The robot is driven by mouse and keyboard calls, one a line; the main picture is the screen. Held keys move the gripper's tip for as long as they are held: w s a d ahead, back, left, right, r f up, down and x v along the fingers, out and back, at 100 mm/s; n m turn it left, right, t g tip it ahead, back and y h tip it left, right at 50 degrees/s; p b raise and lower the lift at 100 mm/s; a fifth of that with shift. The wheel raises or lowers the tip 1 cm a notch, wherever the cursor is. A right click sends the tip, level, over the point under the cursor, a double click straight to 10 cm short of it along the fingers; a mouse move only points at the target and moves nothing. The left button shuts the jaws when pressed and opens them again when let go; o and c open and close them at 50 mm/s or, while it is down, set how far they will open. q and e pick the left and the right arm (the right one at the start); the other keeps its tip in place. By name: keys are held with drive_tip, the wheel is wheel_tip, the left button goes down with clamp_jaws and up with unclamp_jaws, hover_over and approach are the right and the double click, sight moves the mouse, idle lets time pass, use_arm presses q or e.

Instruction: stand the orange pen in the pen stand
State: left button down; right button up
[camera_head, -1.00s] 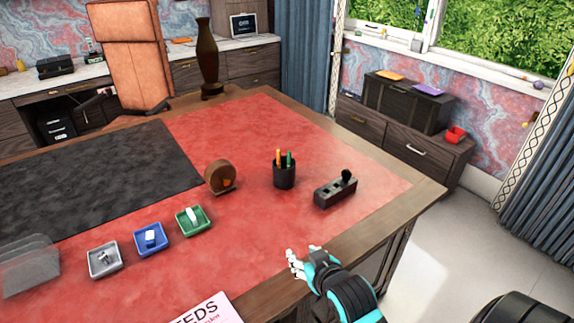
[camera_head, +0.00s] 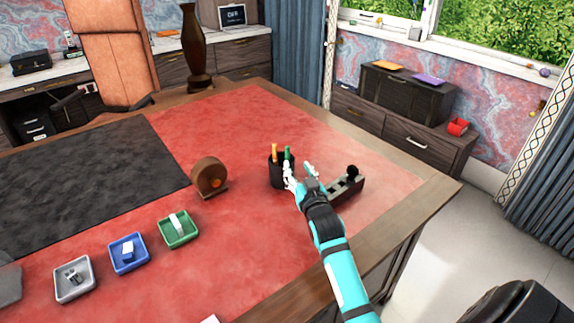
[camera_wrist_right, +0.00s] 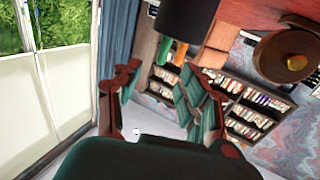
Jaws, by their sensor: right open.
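The black pen stand (camera_head: 281,177) is upright on the red desk top. The orange pen (camera_head: 275,152) stands in it beside a green pen (camera_head: 287,155); their lower ends are hidden inside. My right gripper (camera_head: 300,172) is open and empty just right of the stand; I cannot tell whether they touch. In the right wrist view the picture is turned over: the stand (camera_wrist_right: 186,14) hangs from the top edge, with the orange pen (camera_wrist_right: 181,52) and green pen (camera_wrist_right: 164,48) pointing down beyond the spread fingers. My left gripper is not in view.
A dark block with a round knob (camera_head: 347,186) lies just right of my right gripper. A round wooden tape-like holder (camera_head: 209,176) is left of the stand. Green (camera_head: 178,240), blue (camera_head: 128,266) and grey (camera_head: 73,292) trays are at the front left. The red desk top behind the stand is clear.

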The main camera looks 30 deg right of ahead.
sight(288, 152)
drive_tip(key=x, duration=0.3)
drive_tip(key=shift+w+r, duration=0.1)
drive_tip(key=x, duration=0.3)
drive_tip(key=shift+w+a, duration=0.1)
drive_tip(key=shift+w, duration=0.85)
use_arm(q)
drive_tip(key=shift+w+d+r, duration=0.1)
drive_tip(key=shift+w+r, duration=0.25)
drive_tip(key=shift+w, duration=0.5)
use_arm(e)
clamp_jaws()
